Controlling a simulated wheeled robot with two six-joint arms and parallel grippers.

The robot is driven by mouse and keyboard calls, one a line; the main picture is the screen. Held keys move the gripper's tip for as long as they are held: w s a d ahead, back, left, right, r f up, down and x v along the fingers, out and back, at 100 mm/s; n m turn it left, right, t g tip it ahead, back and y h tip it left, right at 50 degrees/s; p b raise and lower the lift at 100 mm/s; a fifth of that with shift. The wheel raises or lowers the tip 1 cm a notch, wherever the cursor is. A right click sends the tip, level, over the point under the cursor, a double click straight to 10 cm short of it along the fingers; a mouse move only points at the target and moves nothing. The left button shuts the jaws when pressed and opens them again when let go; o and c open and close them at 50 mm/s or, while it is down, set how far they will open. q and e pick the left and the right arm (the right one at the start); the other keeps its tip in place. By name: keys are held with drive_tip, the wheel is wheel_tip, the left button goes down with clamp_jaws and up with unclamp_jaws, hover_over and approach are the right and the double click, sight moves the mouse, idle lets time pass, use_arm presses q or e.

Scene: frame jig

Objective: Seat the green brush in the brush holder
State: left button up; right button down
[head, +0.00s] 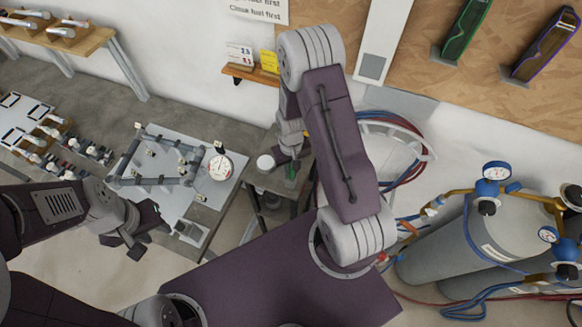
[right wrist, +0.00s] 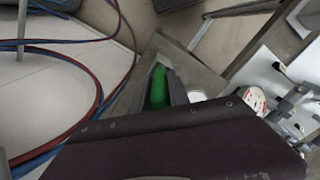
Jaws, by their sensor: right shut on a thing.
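My right gripper (head: 290,165) is shut on the green brush (head: 291,172), above a small dark stand right of the work table. In the right wrist view the green brush (right wrist: 158,88) shows between the fingers; its lower part is hidden. My left gripper (head: 138,228) is empty, its fingers apart, near the work table's front edge. A small grey square fixture (head: 190,232) sits at the table's front right corner; I cannot tell whether it is the brush holder.
The work table carries a grey frame jig (head: 155,165) and a round dial gauge (head: 220,167). A white round-topped thing (head: 265,162) stands beside my right gripper. Red and blue hoses (head: 405,150) and gas cylinders (head: 500,240) are at the right. Bare floor lies between table and stand.

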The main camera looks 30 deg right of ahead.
drive_tip(key=shift+f+b, duration=0.35)
drive_tip(key=shift+f, duration=0.15)
drive_tip(key=c, duration=1.2)
unclamp_jaws()
drive_tip(key=shift+o, duration=0.2)
wheel_tip(320, 180, up, 9)
drive_tip(key=shift+r+b, duration=0.1)
drive_tip(key=shift+b, duration=0.55)
drive_tip(key=shift+f, duration=0.2)
